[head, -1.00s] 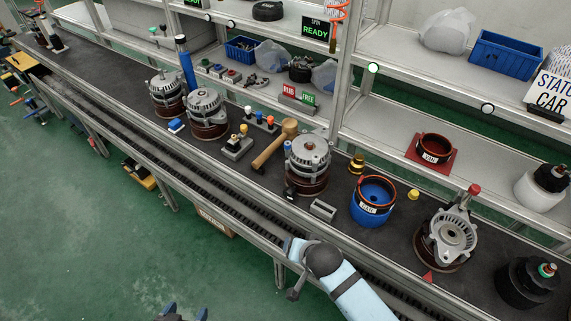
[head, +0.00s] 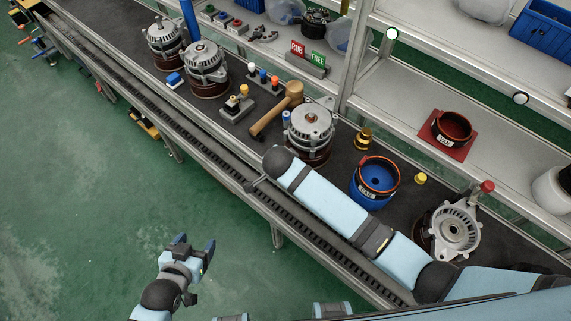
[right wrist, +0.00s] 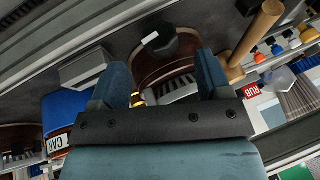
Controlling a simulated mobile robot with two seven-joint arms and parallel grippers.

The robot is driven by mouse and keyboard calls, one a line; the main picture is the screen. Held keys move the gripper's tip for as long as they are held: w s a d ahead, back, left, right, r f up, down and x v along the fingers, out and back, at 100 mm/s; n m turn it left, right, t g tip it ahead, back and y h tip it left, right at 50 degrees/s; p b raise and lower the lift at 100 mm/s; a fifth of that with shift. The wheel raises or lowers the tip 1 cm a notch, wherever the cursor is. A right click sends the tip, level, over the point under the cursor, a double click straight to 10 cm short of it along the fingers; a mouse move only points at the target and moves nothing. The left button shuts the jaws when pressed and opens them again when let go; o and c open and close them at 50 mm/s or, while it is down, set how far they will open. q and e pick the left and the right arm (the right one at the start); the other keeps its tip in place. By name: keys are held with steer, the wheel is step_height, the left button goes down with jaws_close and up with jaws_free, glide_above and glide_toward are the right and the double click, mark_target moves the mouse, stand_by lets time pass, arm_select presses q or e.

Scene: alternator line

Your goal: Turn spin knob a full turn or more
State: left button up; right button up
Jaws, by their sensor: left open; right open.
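A dark faceted knob (right wrist: 178,42) with a white mark beside it shows in the right wrist view, in front of the brown-red base of an alternator; I take it to be the spin knob. My right gripper (right wrist: 163,78) is open, its blue fingers either side of the knob's line but apart from it. In the head view that alternator (head: 311,120) stands mid-bench, and my right arm hides the knob and right gripper. My left gripper (head: 195,244) is open and empty over the green floor, away from the bench.
A wooden mallet (head: 278,110) lies left of the alternator. A blue ring holder (head: 372,195) stands to its right, with a brass part (head: 363,138) behind. Another alternator (head: 452,230) is further right. The metal bench rail (head: 225,150) runs along the front.

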steer(key=x, duration=0.6)
steer(key=c, duration=0.9)
steer(key=shift+a+r+g+h+p, duration=0.1)
steer(key=shift+r+g+h+p, duration=0.35)
steer(key=shift+p, duration=0.55)
steer(key=shift+w+f+n+g+h+p, duration=0.2)
steer(key=shift+n+g+h+p, duration=0.1)
steer(key=shift+g+h+p, duration=0.25)
steer(key=shift+s+f+g+h, duration=0.1)
steer(key=shift+f+g+h, duration=0.1)
steer(key=shift+g+h, duration=0.2)
steer(key=o, duration=0.9)
